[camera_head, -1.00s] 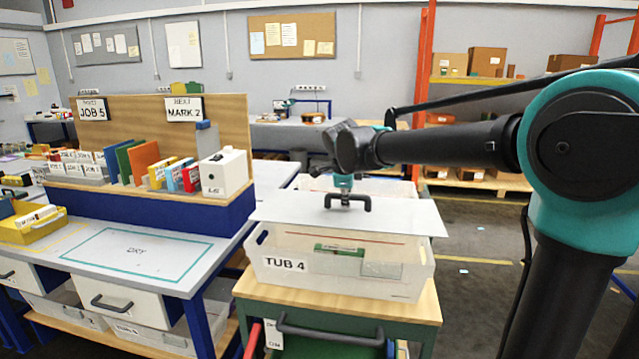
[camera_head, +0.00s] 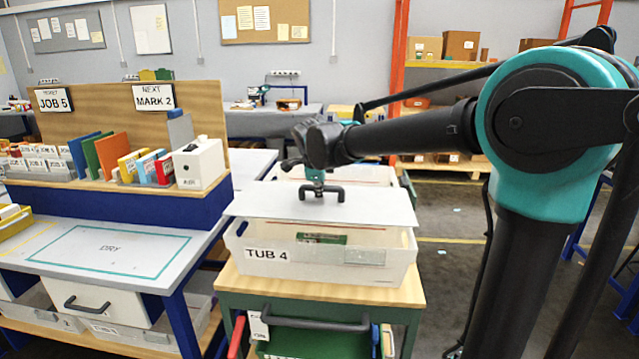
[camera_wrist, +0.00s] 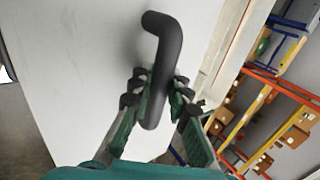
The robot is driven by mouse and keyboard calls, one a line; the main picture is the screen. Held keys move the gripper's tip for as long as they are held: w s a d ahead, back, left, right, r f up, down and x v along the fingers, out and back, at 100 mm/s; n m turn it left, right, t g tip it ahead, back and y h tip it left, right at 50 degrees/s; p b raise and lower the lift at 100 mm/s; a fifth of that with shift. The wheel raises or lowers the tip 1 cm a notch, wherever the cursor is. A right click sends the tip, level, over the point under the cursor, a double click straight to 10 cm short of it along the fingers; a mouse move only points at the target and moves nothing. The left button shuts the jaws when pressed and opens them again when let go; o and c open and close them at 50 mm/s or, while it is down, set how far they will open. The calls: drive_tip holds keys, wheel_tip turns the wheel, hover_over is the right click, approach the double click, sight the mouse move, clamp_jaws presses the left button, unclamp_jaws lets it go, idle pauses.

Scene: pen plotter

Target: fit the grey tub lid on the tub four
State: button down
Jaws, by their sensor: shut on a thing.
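The grey tub lid (camera_head: 375,206) is a flat pale panel with a black bar handle. My gripper (camera_head: 318,191) is shut on the lid's handle; in the wrist view the fingers (camera_wrist: 155,95) close on both sides of the black handle (camera_wrist: 166,45), over the lid (camera_wrist: 75,60). Tub four (camera_head: 318,265) is a translucent white tub labelled TUB 4, on a wooden-topped green cart. The lid is over the tub's opening. Its near edge seems above the rim, and a green item (camera_head: 321,238) shows below it. I cannot tell whether the far edge touches the tub.
The cart (camera_head: 240,288) has a dark front handle. To the left is a bench (camera_head: 185,222) with a marked DRY area, upright coloured boards and a white box (camera_head: 199,165). Another pale tub stands behind tub four. Open floor (camera_head: 450,290) lies to the right.

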sight(319, 203)
drive_tip(key=shift+f, duration=3.05)
drive_tip(key=c, duration=1.4)
unclamp_jaws()
drive_tip(key=shift+o, duration=0.2)
drive_tip(key=shift+r, duration=0.1)
drive_tip(key=v, duration=1.1)
drive_tip(key=shift+s+r, duration=0.25)
drive_tip(key=shift+r, duration=0.1)
